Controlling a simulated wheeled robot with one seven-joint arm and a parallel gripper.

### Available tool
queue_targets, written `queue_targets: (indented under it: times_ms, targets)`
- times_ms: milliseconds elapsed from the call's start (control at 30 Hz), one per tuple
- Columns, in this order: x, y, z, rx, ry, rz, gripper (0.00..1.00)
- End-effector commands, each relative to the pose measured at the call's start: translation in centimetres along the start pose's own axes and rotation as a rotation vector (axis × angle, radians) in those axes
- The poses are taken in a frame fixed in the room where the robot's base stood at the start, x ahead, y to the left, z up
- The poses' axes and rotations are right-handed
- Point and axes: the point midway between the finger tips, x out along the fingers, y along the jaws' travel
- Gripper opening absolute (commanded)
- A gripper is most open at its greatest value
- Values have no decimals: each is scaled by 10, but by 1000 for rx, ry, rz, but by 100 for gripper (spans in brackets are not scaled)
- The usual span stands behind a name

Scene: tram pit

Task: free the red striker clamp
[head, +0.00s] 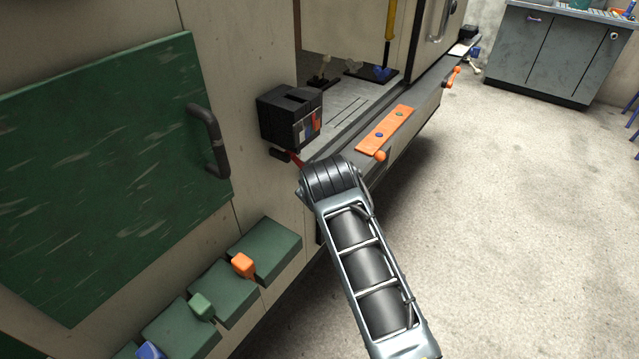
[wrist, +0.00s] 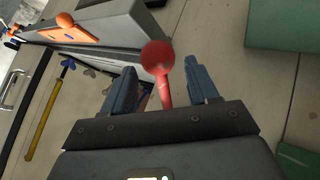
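The red striker clamp shows in the wrist view as a red stem with a round knob (wrist: 157,56). In the head view only a thin red part (head: 295,158) shows beside my arm's end. My gripper (wrist: 161,80) has its two blue fingers apart, one on each side of the red stem, with a gap to each. The knob stands beyond the fingertips in the picture. The stem's lower end is hidden behind my gripper's dark body. The fingers are hidden in the head view.
A black box shape (head: 288,117) with coloured marks sits above my arm's end; I cannot tell whether it is mine. An orange plate (head: 386,133) lies on the sill. A green panel with a dark handle (head: 208,140) and green boxes with levers (head: 265,251) are left. Floor at right is clear.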

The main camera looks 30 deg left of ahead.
Motion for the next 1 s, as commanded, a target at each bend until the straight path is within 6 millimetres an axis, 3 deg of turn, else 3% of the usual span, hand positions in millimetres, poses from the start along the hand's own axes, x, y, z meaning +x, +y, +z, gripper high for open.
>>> queue_targets:
  times_ms: [267,733,1000]
  targets:
    - [-4,0,-1,0,3,1,59]
    - [-63,0,0,0,2,1,59]
    - [-78,0,0,0,1,0,59]
